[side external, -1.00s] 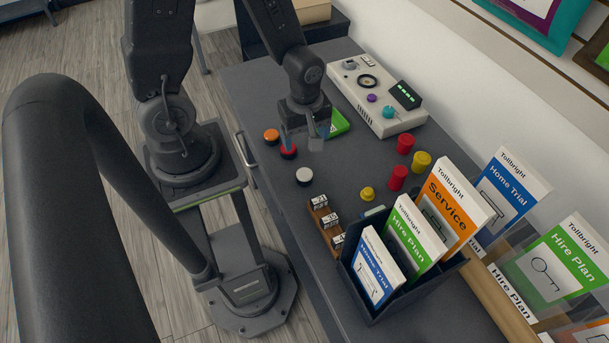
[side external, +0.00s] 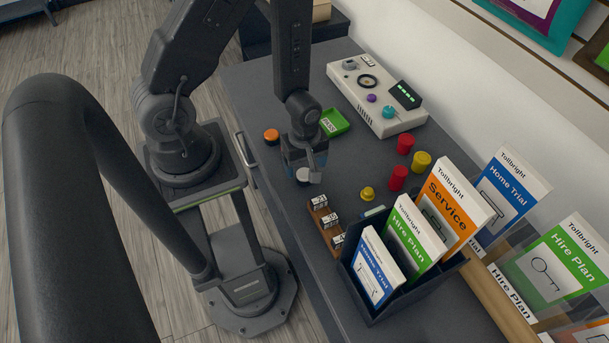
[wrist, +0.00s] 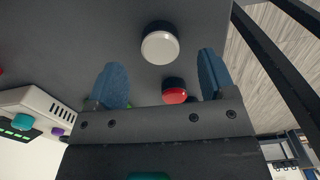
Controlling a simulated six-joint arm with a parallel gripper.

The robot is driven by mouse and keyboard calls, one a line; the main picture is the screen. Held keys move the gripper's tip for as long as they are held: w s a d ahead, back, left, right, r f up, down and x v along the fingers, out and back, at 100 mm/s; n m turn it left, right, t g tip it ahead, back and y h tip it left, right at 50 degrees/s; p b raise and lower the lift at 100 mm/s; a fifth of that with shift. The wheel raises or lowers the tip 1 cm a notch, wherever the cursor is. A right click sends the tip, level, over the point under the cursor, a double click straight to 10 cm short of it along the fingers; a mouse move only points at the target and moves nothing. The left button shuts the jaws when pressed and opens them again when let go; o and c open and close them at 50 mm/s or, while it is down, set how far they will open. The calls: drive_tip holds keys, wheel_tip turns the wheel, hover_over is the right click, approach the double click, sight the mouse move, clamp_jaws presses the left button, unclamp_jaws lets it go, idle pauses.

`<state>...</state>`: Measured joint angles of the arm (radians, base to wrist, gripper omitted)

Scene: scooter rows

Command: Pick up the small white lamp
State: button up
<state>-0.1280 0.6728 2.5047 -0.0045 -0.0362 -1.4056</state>
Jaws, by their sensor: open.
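The small white lamp (side external: 303,175) is a low round button with a pale top, standing on the dark grey desk. It also shows whole in the wrist view (wrist: 160,47), centred just beyond the fingertips. My gripper (side external: 306,166) is open and empty and partly covers the lamp in the side view. In the wrist view its two blue fingers (wrist: 160,66) stand wide apart, with the lamp's line running between them. I cannot tell the exact height of the fingertips above the lamp.
A red lamp (wrist: 174,95) shows between the fingers, near the palm. An orange lamp (side external: 271,137), a green tray (side external: 334,122) and a wooden block rack (side external: 327,226) are close by. A control box (side external: 375,95), red and yellow cylinders (side external: 421,162) and a brochure holder (side external: 400,295) stand further off.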

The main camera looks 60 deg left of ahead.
sight(305, 173)
drive_tip(key=shift+f, duration=2.2)
drive_tip(key=c, duration=1)
drive_tip(key=shift+r, duration=0.1)
